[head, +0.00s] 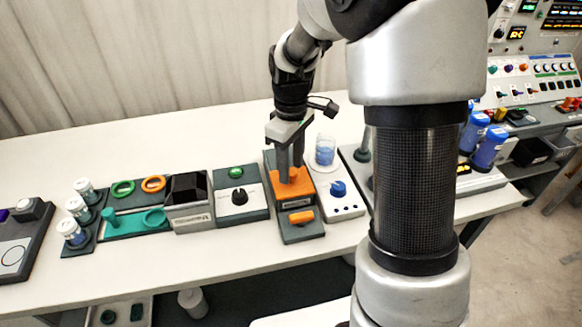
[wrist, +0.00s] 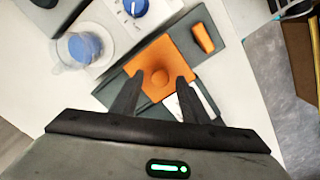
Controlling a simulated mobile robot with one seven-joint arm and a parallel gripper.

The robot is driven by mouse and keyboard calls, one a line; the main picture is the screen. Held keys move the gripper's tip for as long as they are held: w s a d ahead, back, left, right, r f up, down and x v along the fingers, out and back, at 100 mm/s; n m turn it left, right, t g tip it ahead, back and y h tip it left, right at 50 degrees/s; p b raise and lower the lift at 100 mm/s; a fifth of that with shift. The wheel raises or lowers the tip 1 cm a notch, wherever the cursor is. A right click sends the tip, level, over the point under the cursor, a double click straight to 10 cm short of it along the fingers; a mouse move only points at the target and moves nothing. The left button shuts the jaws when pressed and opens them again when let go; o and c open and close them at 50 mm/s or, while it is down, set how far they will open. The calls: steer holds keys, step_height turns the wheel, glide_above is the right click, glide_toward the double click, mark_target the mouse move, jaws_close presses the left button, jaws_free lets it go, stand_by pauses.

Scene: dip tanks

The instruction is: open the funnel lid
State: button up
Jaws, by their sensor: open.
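My gripper (head: 291,181) points down over the lid. I cannot tell how far the fingertips are above the lid. No funnel is visible under the lid.
An orange handle-like block (head: 300,217) sits on the unit's front part. To the left is a box with a black dial (head: 240,197). Bare table lies behind.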

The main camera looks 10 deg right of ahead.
steer(key=shift+f, duration=0.3)
jaws_close()
steer(key=w+p, duration=0.2)
steer(key=w, duration=0.5)
steer(key=shift+w+r+p, duration=0.1)
steer(key=shift+w+p, duration=0.25)
steer(key=shift+w, duration=0.05)
jaws_free()
